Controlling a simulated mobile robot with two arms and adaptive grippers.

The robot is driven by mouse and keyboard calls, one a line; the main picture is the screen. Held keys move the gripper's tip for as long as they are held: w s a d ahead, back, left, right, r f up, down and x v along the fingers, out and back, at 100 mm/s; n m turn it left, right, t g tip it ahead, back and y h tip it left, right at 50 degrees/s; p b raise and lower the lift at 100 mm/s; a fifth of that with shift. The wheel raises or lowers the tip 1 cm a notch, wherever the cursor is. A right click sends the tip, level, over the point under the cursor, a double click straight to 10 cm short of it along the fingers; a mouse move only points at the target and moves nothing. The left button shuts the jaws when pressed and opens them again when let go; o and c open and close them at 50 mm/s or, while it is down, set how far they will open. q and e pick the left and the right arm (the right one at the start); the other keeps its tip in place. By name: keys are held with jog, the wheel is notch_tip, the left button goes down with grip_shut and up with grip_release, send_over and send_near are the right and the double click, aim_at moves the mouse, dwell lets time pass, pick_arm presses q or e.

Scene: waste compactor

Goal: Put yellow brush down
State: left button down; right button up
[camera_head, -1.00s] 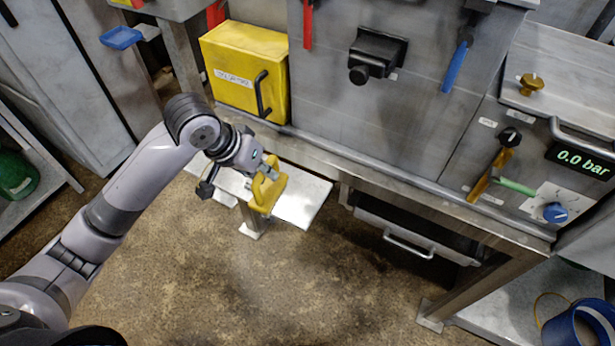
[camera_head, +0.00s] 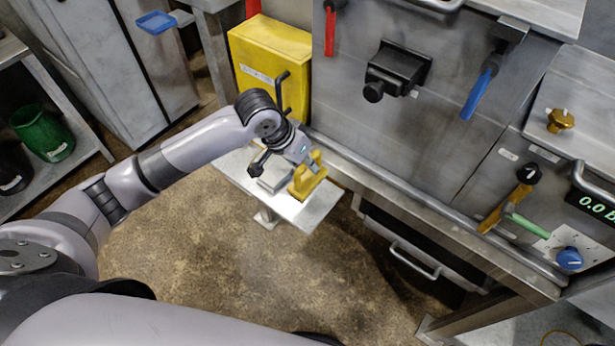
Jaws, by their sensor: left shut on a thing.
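The yellow brush (camera_head: 305,184) is at my left gripper (camera_head: 309,165), which is shut on it. The brush is just over or on the small metal shelf (camera_head: 317,208) in front of the machine; I cannot tell whether it touches the shelf. The fingers hide part of the brush's upper end. My right gripper is not in view.
A pale grey block (camera_head: 274,179) is on the shelf, left of the brush. A yellow box (camera_head: 270,65) with a black handle stands behind. The machine's metal frame edge (camera_head: 400,196) runs to the right of the shelf. The brown floor (camera_head: 215,265) in front is clear.

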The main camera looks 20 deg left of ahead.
aim_at(307, 179)
pick_arm(q)
jog(key=shift+f, duration=2.95)
jog(key=c, duration=1.6)
grip_release()
jog(key=shift+f, duration=0.15)
jog(key=v, duration=1.2)
